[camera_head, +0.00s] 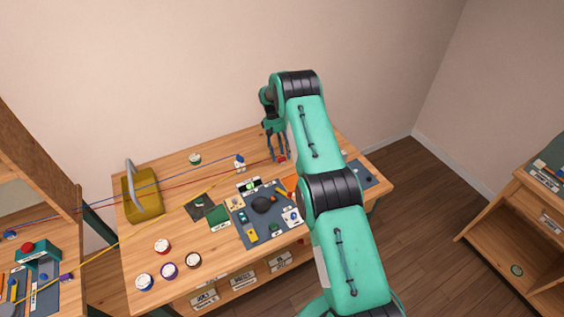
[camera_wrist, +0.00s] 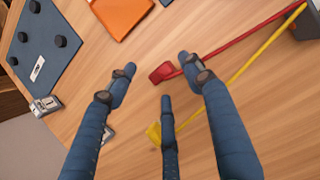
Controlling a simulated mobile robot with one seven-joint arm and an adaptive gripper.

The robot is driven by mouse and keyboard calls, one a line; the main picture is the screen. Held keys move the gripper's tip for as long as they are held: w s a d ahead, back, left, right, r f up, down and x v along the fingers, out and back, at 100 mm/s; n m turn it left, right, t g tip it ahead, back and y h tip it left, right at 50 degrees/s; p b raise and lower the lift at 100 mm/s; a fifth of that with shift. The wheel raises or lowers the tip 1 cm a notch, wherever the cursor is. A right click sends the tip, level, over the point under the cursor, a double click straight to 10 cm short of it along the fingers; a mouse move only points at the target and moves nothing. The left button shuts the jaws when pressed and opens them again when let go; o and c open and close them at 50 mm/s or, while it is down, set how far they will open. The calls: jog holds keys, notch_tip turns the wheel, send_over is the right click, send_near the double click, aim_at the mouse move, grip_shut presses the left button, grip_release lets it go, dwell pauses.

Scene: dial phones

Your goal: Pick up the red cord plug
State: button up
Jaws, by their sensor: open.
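The red cord plug (camera_wrist: 163,73) lies on the wooden table in the wrist view, with its red cord (camera_wrist: 230,44) running up to the right. It sits just beyond and between the fingertips of my gripper (camera_wrist: 155,82), not gripped. The blue fingers are spread open and empty. In the head view, my gripper (camera_head: 276,155) points down at the back right of the table, and the red plug (camera_head: 282,159) shows as a small red spot at the fingertips. Whether the fingers touch the plug or table is not clear.
A yellow cord (camera_wrist: 252,72) runs beside the red one, ending in a yellow plug (camera_wrist: 154,133) near my middle finger. An orange item (camera_wrist: 122,14) and a dark blue panel with knobs (camera_wrist: 43,45) lie nearby. A blue-and-white piece (camera_head: 239,163) stands left of my gripper.

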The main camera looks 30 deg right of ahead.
aim_at(282, 161)
jog(key=shift+x, duration=1.2)
jog(key=shift+c, duration=0.6)
grip_shut()
